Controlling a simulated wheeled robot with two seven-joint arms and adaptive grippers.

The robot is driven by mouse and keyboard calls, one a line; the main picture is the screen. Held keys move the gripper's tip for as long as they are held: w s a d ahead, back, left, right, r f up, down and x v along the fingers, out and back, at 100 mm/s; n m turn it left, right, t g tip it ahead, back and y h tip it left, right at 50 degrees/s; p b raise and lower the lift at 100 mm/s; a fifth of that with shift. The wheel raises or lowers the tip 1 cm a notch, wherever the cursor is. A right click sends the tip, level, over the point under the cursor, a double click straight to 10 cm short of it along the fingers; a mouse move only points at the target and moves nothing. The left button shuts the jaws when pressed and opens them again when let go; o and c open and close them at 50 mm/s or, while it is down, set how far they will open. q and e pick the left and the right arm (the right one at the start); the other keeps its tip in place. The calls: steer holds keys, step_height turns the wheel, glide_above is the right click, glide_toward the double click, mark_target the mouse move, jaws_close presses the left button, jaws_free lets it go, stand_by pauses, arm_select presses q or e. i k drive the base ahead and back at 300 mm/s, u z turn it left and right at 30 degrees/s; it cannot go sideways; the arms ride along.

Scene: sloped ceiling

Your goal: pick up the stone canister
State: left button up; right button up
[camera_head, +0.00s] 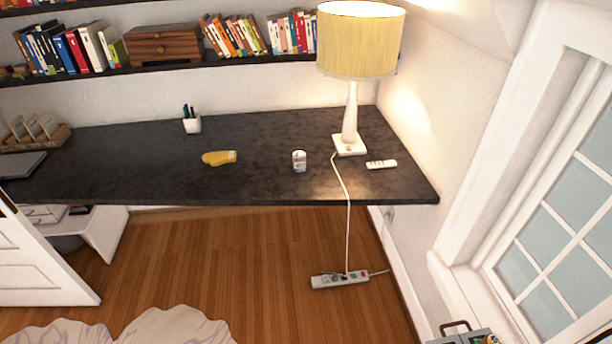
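A small upright pale grey container (299,161) stands on the dark desk (130,165), near its front edge and right of the middle. It looks like the stone canister, but it is too small here to be sure of its material. A darker patch shows on its front. Nothing touches it. Neither of my grippers is in this view.
A lit lamp (349,120) stands behind and right of it, its cord hanging to a power strip (340,279) on the floor. A yellow item (218,158), white remote (381,164) and pen cup (192,124) are on the desk. Shelves (180,65) hang above.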

mark_target(300, 158)
steer(key=u, duration=1.25)
steer(key=i, duration=1.95)
steer(key=z, duration=0.35)
